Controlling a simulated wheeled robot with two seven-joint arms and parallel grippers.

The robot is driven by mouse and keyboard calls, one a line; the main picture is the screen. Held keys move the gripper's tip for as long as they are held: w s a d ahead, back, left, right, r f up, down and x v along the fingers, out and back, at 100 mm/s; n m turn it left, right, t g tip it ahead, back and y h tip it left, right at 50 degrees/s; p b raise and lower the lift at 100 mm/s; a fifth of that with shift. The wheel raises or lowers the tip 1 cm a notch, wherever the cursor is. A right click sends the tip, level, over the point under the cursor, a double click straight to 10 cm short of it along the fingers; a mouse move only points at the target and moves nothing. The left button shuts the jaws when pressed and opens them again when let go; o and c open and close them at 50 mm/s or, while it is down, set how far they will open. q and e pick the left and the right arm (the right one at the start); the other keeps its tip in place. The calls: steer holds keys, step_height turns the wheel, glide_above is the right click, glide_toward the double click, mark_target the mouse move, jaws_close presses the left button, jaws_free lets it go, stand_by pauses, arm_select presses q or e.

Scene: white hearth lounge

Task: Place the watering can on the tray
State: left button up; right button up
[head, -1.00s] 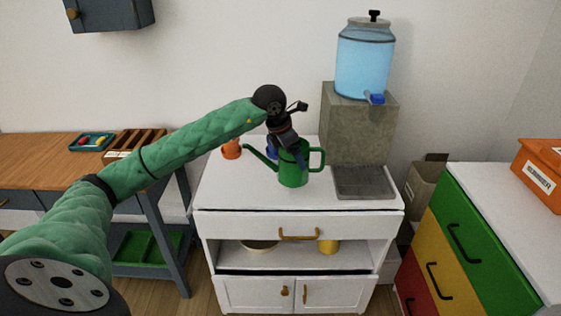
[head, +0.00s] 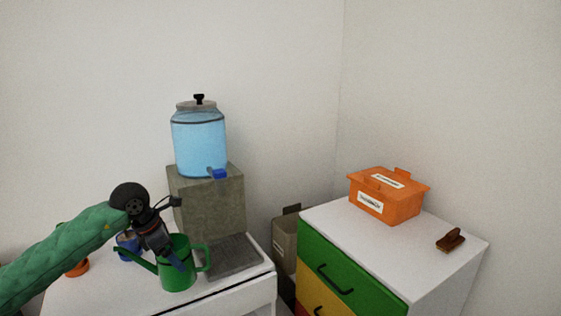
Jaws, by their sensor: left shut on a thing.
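The green watering can (head: 178,272) stands upright on the white cabinet top, its spout pointing left and its handle right. My left gripper (head: 172,257) reaches down from above and is shut on the can at its rim; the fingers partly hide the top. The grey tray (head: 233,257) lies just right of the can, below the dispenser's tap, and nothing shows on it. Whether the can's base touches the cabinet top is hard to tell. My right gripper is not in view.
A blue water dispenser (head: 198,145) stands on a stone block (head: 211,205) behind the tray. An orange pot (head: 78,268) and a blue cup (head: 128,247) are at left. An orange box (head: 387,197) and a brown brush (head: 451,240) sit on the coloured drawer unit (head: 340,240).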

mark_target(194, 281)
arm_select(q)
steer(key=s+d+f+m+g, duration=0.1)
steer(key=d+f+m, duration=0.1)
steer(key=m, duration=0.1)
steer(key=s+d+f+m+g+p, duration=0.1)
steer(key=d+f+m+g, duration=0.1)
steer(key=m, duration=0.2)
steer(key=s+d+f+m+g+p, duration=0.1)
steer(key=d+f+m, duration=0.1)
steer(key=m, duration=0.2)
steer(key=shift+s+f, duration=0.15)
steer(key=shift+s, duration=0.1)
steer(key=s+d+f+m+g+y+p, duration=0.2)
steer(key=s+f+m, duration=0.4)
steer(key=m, duration=0.7)
steer(key=shift+d+f+m+g+y, duration=0.3)
steer(key=shift+d+f+g+y, duration=0.15)
steer(key=shift+y, duration=0.45)
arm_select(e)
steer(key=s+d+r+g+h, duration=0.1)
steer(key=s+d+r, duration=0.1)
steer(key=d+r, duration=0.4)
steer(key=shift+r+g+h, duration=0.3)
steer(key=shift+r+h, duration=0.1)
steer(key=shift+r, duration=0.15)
arm_select(q)
steer(key=shift+a, duration=0.1)
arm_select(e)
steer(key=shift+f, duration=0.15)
